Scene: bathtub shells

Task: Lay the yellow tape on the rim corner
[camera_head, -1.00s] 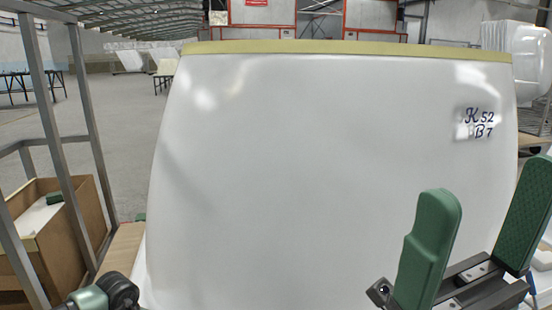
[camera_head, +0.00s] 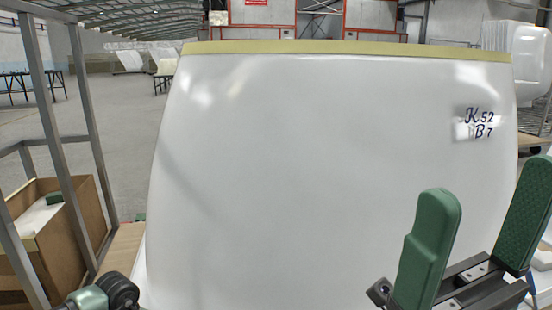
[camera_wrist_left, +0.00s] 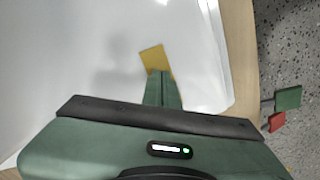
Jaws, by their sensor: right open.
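A large white bathtub shell (camera_head: 320,170) stands upright in front of me in the head view, with a yellowish band (camera_head: 330,47) along its top rim. In the left wrist view, a small flat yellow tape piece (camera_wrist_left: 153,58) sits at the tips of my left gripper (camera_wrist_left: 159,78). Its green fingers are together on the piece, over a white surface. The left fingers do not show in the head view. My right gripper (camera_head: 480,235) is open and empty, in front of the shell's lower right.
A metal frame (camera_head: 85,120) and an open cardboard box (camera_head: 75,235) stand at the left. Another white shell (camera_head: 525,60) is at the back right. A brown edge (camera_wrist_left: 242,60), speckled floor and green and red pieces (camera_wrist_left: 288,99) show in the left wrist view.

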